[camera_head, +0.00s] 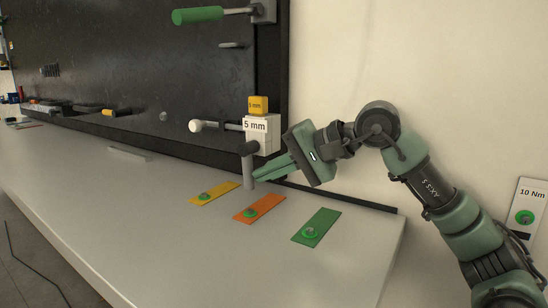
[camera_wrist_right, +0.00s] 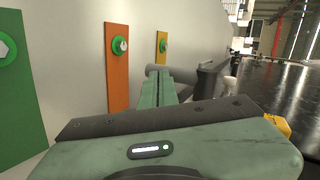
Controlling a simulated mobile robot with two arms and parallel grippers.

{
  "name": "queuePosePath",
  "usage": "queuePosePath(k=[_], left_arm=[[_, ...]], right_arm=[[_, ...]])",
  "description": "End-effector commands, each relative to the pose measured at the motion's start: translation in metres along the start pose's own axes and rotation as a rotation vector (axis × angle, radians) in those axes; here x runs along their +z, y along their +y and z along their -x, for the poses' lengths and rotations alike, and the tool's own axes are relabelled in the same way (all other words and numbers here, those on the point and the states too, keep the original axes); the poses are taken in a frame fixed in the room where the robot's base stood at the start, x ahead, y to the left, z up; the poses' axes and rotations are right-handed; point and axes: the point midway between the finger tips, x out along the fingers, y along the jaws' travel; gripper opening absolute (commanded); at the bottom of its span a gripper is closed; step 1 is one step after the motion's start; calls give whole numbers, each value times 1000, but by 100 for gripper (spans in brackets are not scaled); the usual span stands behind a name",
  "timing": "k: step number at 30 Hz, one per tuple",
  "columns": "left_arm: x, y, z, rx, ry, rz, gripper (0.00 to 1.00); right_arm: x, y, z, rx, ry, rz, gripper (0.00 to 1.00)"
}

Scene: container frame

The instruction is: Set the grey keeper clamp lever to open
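The grey lever (camera_head: 248,172) hangs down below a white block marked "5 mm" (camera_head: 262,134), at the lower right corner of the dark panel. My right gripper (camera_head: 256,177) comes in from the right, with its green fingers close together and their tips beside the lower part of the lever. In the right wrist view the fingers (camera_wrist_right: 158,80) lie side by side with only a thin line between them. The grey lever end (camera_wrist_right: 157,70) shows just past their tips. I cannot tell whether they touch it. My left gripper is not in view.
A yellow plate (camera_head: 222,189), an orange plate (camera_head: 268,203) and a green plate (camera_head: 322,222), each with a green ring, lie on the pale bench (camera_head: 190,245). A green-handled lever (camera_head: 197,15) sticks out above. A white-knobbed rod (camera_head: 197,126) projects left of the block.

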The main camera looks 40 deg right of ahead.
Motion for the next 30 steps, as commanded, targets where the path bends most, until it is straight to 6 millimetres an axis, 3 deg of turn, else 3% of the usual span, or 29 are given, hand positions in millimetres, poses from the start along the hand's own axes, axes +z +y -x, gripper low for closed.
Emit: queuePosePath(k=[20, 30], left_arm=[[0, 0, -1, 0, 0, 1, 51], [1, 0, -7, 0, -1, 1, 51]], right_arm=[[-1, 1, 0, 0, 1, 0, 0], [-1, 2, 51, 0, 5, 0, 0]])
